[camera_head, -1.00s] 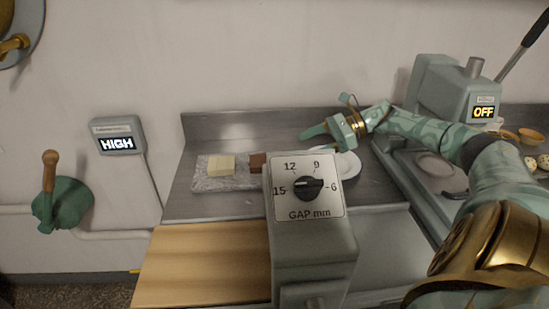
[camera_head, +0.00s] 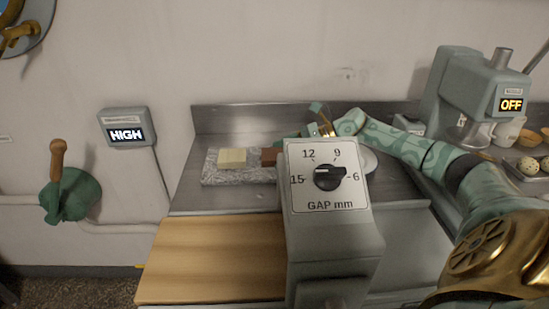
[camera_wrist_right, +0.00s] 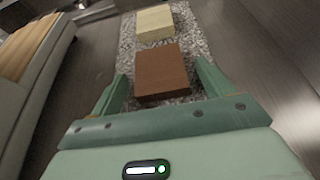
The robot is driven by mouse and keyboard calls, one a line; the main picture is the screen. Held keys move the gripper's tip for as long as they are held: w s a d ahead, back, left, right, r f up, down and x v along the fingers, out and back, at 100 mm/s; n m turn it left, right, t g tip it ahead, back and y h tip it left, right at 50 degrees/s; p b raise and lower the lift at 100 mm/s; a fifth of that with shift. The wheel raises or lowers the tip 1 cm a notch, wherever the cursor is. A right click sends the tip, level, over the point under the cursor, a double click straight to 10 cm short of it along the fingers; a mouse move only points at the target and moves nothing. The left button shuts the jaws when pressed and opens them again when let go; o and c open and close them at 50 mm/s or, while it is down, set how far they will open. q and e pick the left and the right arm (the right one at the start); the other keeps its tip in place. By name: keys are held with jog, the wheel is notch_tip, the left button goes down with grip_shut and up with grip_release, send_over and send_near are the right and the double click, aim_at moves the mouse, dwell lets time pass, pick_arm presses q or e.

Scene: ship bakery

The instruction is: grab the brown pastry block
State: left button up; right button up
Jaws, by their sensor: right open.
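The brown pastry block (camera_wrist_right: 162,72) lies on a speckled grey stone slab (camera_wrist_right: 192,45), beside a pale yellow block (camera_wrist_right: 155,24). In the head view the brown block (camera_head: 269,155) is partly hidden by the gap-dial housing, with the pale block (camera_head: 232,158) to its left on the slab (camera_head: 212,176). My right gripper (camera_wrist_right: 160,85) is open. In the right wrist view its fingers stand on both sides of the near part of the brown block, apart from it. In the head view it is mostly hidden behind the dial housing. My left gripper is not seen.
The grey dial housing (camera_head: 330,245) marked GAP mm stands in front of the slab. A wooden board (camera_head: 212,262) lies to its left. A machine reading OFF (camera_head: 465,85) stands at the right, near bowls. A white plate (camera_head: 371,161) is right of the dial.

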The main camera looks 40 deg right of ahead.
jog(key=c, duration=1.1)
